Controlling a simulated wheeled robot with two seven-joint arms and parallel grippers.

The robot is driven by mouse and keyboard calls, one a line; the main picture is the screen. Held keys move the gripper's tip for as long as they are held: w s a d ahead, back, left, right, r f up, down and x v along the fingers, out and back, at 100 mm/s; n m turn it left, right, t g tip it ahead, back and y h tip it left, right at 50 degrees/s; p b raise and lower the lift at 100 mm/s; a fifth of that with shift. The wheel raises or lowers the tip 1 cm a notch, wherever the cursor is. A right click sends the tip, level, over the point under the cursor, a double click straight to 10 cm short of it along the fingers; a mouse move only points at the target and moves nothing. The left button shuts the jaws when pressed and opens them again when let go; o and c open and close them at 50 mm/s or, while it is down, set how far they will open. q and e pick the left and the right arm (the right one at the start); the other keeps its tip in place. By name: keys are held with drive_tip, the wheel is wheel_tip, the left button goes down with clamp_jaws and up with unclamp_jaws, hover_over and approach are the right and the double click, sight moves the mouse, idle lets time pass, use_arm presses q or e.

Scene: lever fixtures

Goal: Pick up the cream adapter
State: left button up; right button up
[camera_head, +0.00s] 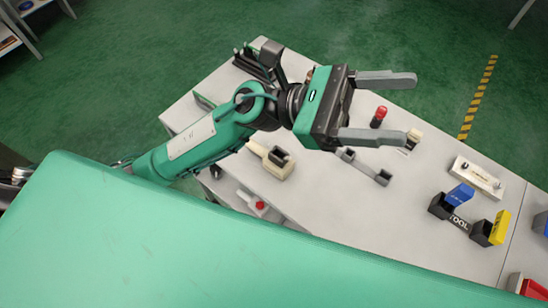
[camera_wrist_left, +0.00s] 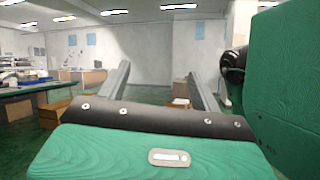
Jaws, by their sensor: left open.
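The cream adapter (camera_head: 272,161), a cream block with a handle and a dark open socket, lies on the white table below my left forearm in the head view. My left gripper (camera_head: 405,108) is open and empty, held above the table to the upper right of the adapter and pointing right, away from it. In the left wrist view my left gripper's two fingers (camera_wrist_left: 160,78) are spread apart with only the room's far side between them, and the adapter is not in this view. My right gripper is not in view.
On the white table (camera_head: 330,205) stand a red-topped knob (camera_head: 379,117), a grey lever piece (camera_head: 365,168), a small cream-and-black fixture (camera_head: 411,139), a white plate fixture (camera_head: 478,177), a blue lever (camera_head: 461,194) and a yellow lever (camera_head: 499,229). The table's middle is fairly clear.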

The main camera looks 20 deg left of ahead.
use_arm(q)
drive_tip(key=s+d+f+m+g+y, duration=0.2)
drive_tip(key=s+f+m+g+y, duration=0.3)
drive_tip(key=m, duration=0.4)
drive_tip(key=m+t+y+p, duration=0.2)
drive_tip(key=m+t+y, duration=0.7)
drive_tip(key=y, duration=0.9)
hover_over(279, 154)
drive_tip(key=s, duration=0.2)
drive_tip(key=shift+m+g, duration=0.5)
drive_tip(key=shift+g, duration=0.1)
wheel_tip(279, 154, down, 22)
drive_tip(key=shift+w+f, duration=0.1)
drive_tip(key=shift+d+f, duration=0.1)
drive_tip(key=shift+f, duration=0.1)
drive_tip(key=shift+w+f+p, duration=0.1)
drive_tip(key=shift+f+p, duration=0.25)
drive_tip(key=shift+f, duration=0.2)
drive_tip(key=f, duration=0.1)
drive_tip(key=f+p, duration=0.1)
drive_tip(key=f, duration=0.1)
drive_tip(key=shift+w+f, duration=0.15)
drive_tip(key=shift+w, duration=0.15)
drive_tip(key=shift+d+f, duration=0.1)
drive_tip(key=shift+f, duration=0.35)
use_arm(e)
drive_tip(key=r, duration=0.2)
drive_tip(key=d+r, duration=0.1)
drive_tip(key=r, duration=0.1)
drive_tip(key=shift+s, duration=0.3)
